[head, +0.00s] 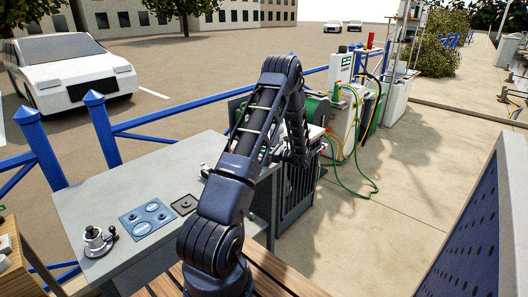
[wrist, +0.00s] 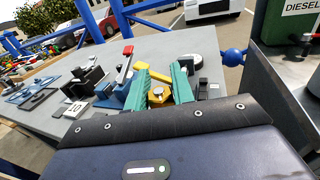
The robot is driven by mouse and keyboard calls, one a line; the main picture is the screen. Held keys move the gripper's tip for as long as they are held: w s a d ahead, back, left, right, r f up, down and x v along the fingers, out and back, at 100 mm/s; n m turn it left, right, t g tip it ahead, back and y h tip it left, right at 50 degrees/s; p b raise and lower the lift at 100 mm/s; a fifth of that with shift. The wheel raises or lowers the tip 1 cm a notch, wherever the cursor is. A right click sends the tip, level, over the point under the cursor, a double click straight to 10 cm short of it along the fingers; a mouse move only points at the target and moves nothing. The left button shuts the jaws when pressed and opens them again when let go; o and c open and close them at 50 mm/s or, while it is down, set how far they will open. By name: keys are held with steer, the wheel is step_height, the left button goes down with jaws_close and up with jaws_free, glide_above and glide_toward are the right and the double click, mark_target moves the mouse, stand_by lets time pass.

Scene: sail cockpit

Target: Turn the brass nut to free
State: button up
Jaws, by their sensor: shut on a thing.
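In the wrist view, my gripper (wrist: 160,82) has two green fingers over the grey bench top. A brass nut (wrist: 158,95), six-sided and yellow-gold, lies between them, and the fingers are shut on it. A yellow piece (wrist: 142,76) lies right by the nut and the fingers; its full shape is partly hidden. In the head view, my arm hides the nut and the fingertips.
The grey bench (head: 85,205) also holds a blue plate (head: 148,218), a dark square plate (head: 184,204) and a metal fitting (head: 97,241). In the wrist view, a red-handled device (wrist: 125,65) stands close left of my fingers. A blue railing (head: 103,128) runs behind.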

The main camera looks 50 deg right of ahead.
steer(key=n+g+y, duration=0.1)
steer(key=n+y, duration=0.1)
steer(key=n+g+y, duration=0.1)
steer(key=g+y, duration=0.1)
steer(key=y, duration=0.1)
steer(key=n+g+y, duration=0.1)
steer(key=n+y, duration=0.1)
steer(key=shift+s+a+n+g, duration=0.2)
steer(key=shift+a+n+g, duration=0.1)
steer(key=n+g+y, duration=0.1)
steer(key=n+g, duration=0.1)
steer(key=n+g+y, duration=0.1)
steer(key=g+y, duration=0.1)
steer(key=g, duration=0.1)
steer(key=n+g+y, duration=0.1)
steer(key=n+g, duration=0.1)
steer(key=shift+s+a+n+g+y, duration=0.25)
steer(key=shift+s+n+g+y, duration=0.05)
steer(key=shift+s+y, duration=0.1)
steer(key=shift+g, duration=0.3)
steer(key=o, duration=1)
steer(key=shift+d, duration=0.1)
